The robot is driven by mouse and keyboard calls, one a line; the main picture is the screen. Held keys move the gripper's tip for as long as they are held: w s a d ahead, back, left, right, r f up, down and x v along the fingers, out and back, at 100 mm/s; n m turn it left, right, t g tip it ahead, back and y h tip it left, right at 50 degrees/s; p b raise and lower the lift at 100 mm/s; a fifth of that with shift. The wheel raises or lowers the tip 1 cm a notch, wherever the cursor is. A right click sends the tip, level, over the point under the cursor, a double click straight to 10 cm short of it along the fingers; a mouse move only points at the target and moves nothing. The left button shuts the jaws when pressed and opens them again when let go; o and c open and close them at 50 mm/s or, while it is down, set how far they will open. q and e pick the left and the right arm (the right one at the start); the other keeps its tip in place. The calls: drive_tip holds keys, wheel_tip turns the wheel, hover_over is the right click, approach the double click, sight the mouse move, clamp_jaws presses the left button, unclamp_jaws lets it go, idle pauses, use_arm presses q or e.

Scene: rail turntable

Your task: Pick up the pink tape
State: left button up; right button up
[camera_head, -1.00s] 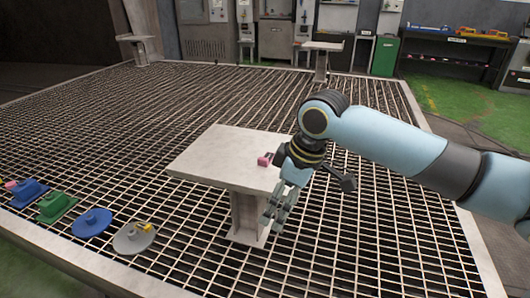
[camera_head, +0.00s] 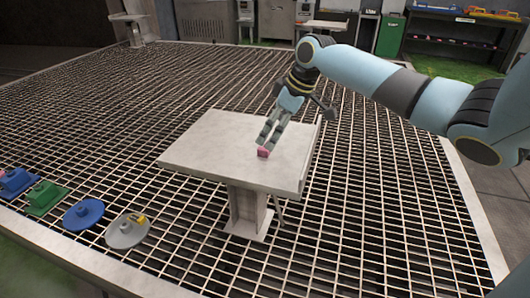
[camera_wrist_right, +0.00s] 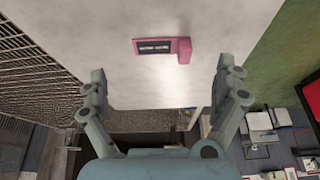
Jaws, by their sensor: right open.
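The pink tape (camera_head: 263,152) is a small pink item lying on the pale square table top (camera_head: 205,150). In the right wrist view the pink tape (camera_wrist_right: 182,50) shows a dark label with light lettering, on the table top (camera_wrist_right: 140,85). My right gripper (camera_head: 264,142) is above the table, its fingertips close to the tape in the head view. In the right wrist view my right gripper (camera_wrist_right: 160,80) is open, with its fingers wide apart and nothing between them. The tape lies beyond the fingertips there. My left gripper is not in view.
The table stands on a slatted metal floor (camera_head: 110,130). A grey disc (camera_head: 127,232), a blue disc (camera_head: 83,215), a green block (camera_head: 43,197) and a blue block (camera_head: 16,182) lie at the left. The rest of the table top is clear.

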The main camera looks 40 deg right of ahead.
drive_tip(key=b+x, duration=0.1)
drive_tip(key=x, duration=0.3)
drive_tip(key=shift+a+f, duration=0.1)
drive_tip(key=shift+a, duration=0.05)
drive_tip(key=c, duration=2)
